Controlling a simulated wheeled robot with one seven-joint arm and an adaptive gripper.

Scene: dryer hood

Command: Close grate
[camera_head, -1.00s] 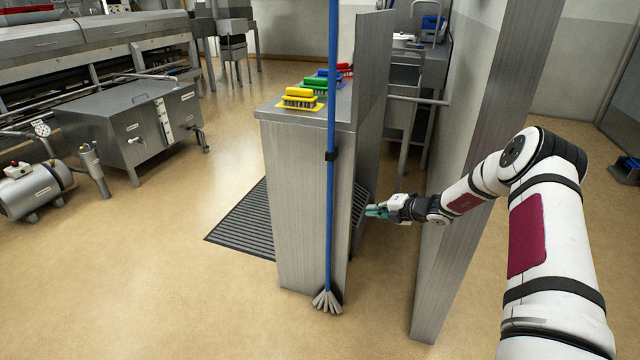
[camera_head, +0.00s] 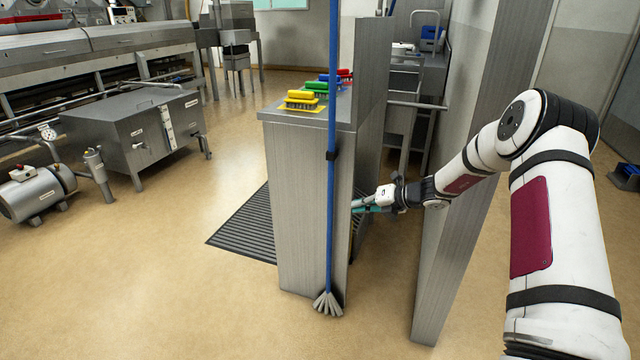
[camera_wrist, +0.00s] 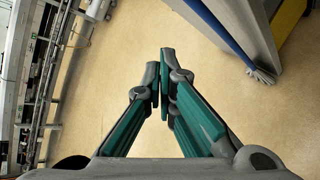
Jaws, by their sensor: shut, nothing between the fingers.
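The dark slatted grate (camera_head: 240,228) shows at floor level left of the steel cabinet. The cabinet hides its middle, and a small dark part with a yellow edge shows on the right side. I cannot tell how that part is tilted. My gripper (camera_head: 362,205) is right beside the cabinet's right edge, above that part. Whether it touches anything is unclear. In the wrist view my gripper (camera_wrist: 165,75) has its green fingers together, with nothing between them and tan floor beyond. The grate is not clearly visible there.
The steel cabinet (camera_head: 295,200) carries several coloured brushes (camera_head: 303,98). A blue-handled mop (camera_head: 331,180) stands against its front, and its head also shows in the wrist view (camera_wrist: 262,76). Open floor lies in front.

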